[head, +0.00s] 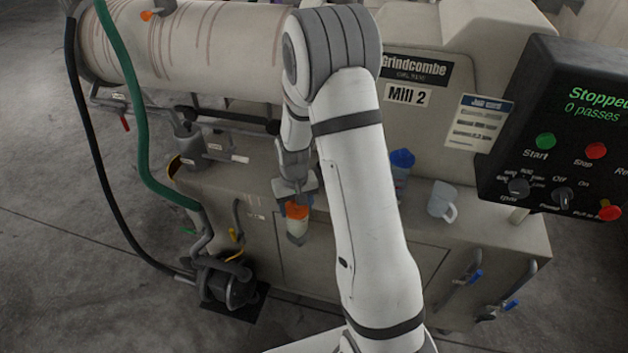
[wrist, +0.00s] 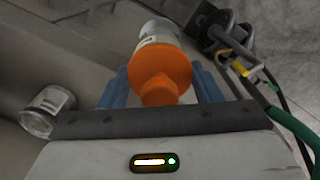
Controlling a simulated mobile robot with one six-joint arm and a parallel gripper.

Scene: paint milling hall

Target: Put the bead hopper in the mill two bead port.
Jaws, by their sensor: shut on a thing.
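My gripper (head: 295,193) is shut on an orange and whitish piece, which I take to be the bead hopper (head: 297,211). Its orange part is at the top and its pale body tapers below. In the wrist view, the hopper (wrist: 162,72) sits between the two blue fingers, its orange part nearest the camera. In the head view it appears against the front of Mill 2 (head: 408,97); its exact distance from the mill is unclear. A grey upright fitting (head: 187,141) stands on the mill's deck to the left; I cannot tell whether it is the bead port.
A blue cup (head: 402,158) and a pale mug (head: 441,200) stand on the deck to the right. The control panel (head: 565,130) reads Stopped, 0 passes. A green hose (head: 137,110) runs down at left to a pump (head: 228,285). My arm hides the middle deck.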

